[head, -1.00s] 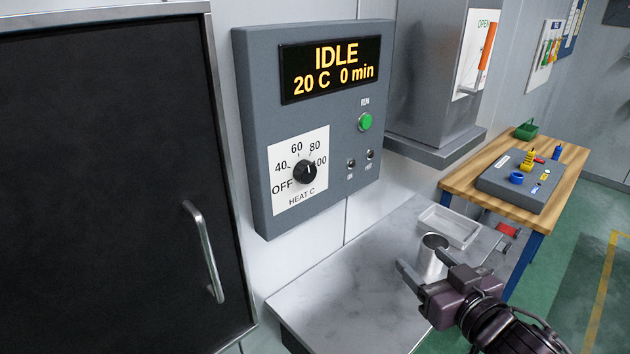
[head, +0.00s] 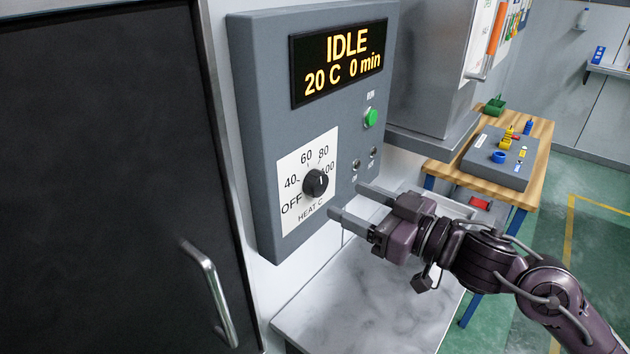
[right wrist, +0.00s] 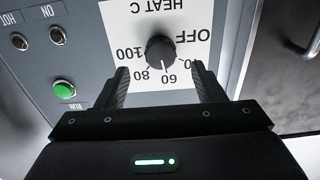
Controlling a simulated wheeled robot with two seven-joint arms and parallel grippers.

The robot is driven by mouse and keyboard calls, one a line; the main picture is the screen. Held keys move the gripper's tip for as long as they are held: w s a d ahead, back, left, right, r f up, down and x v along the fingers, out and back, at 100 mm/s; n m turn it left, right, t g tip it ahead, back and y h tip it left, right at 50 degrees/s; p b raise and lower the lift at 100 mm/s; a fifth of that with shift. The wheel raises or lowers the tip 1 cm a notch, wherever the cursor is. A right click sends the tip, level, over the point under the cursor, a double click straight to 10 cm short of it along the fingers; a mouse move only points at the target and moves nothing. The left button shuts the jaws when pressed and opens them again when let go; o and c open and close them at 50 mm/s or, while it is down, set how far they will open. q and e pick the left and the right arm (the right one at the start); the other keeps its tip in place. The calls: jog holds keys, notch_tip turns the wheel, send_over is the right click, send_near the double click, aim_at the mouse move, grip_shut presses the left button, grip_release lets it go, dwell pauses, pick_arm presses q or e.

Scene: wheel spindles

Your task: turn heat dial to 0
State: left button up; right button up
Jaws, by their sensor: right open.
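The heat dial (head: 316,183) is a round black knob on a white scale plate (head: 291,165) marked OFF, 40, 60, 80 and 100. In the right wrist view the dial (right wrist: 160,50) shows upside down, between and beyond the two fingertips, and does not appear to be touched. My left gripper is not in view.
The grey control panel (head: 262,120) has a display (head: 340,62) reading IDLE, 20 C, 0 min. A green RUN button (head: 370,117) and two small lamps sit right of the dial. A dark door with a handle (head: 209,290) stands left. A marble-topped shelf (head: 350,300) lies below.

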aim_at(322, 188)
jog(key=shift+w+a+r+p, duration=0.2)
jog(key=shift+w+a+p, duration=0.15)
jog(key=shift+a, duration=0.15)
jog(key=shift+w+a+r+p, duration=0.15)
jog(key=shift+w+a+p, duration=0.15)
jog(key=shift+a, duration=0.2)
jog(key=x, duration=0.3)
jog(key=shift+w+a+f+p, duration=0.1)
jog(key=shift+f+p, duration=0.1)
jog(key=shift+p, duration=0.2)
jog(key=shift+w+a+f, duration=0.1)
jog(key=shift+w+a, duration=0.05)
jog(key=shift+a, duration=0.05)
jog(key=shift+d, duration=0.1)
jog(key=c, duration=1)
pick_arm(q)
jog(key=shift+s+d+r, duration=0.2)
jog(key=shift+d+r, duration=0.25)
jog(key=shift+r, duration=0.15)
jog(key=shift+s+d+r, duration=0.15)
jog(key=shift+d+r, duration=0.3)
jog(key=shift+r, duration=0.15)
pick_arm(e)
jog(key=shift+o, duration=0.2)
